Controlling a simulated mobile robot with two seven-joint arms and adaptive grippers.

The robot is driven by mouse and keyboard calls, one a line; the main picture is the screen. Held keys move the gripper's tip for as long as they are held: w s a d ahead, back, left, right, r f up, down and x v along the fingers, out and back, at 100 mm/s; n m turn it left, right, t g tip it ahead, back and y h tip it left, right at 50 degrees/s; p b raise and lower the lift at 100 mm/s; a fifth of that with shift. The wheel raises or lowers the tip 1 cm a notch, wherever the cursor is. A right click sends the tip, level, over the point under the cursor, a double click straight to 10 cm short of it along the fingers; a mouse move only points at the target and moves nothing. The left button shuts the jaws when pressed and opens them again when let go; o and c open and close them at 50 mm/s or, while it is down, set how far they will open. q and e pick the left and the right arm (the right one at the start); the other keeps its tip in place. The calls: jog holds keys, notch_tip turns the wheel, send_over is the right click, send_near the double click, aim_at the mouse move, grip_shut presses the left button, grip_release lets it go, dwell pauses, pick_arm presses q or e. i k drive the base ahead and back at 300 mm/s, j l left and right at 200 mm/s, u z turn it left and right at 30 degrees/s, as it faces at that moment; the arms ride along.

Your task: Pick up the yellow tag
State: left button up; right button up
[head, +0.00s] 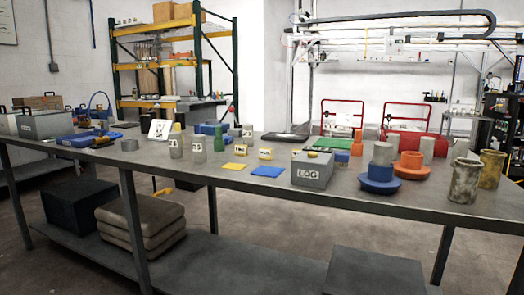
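Several yellow things lie on the long grey table (130,160). A flat yellow square (234,166) lies near the front edge, left of a flat blue square (268,172). Behind them stand two small yellow-edged tags with dark print, one on the left (240,150) and one on the right (265,154). Another small yellow piece (296,154) shows beside the grey LOG box. I cannot tell which of these is the yellow tag. Neither of my grippers shows in the head view.
The grey LOG box (312,171) stands right of the blue square. Labelled grey cylinders (197,150) stand to the left. Blue (377,181) and orange (410,166) flanged parts and rusty cups (464,181) fill the right. The table front around the squares is clear.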

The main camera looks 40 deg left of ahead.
aim_at(240, 150)
jog(key=k+j+z, duration=0.15)
jog(key=j, duration=0.2)
jog(key=j+z, duration=0.1)
jog(key=j, duration=0.3)
jog(key=k+j+z, duration=0.15)
jog(key=j, duration=0.2)
jog(key=k+j, duration=0.15)
jog(key=j, duration=0.2)
jog(key=k+j, duration=0.15)
jog(key=j, duration=0.2)
jog(key=k+j+z, duration=0.1)
jog(key=j, duration=0.25)
jog(key=k, duration=0.05)
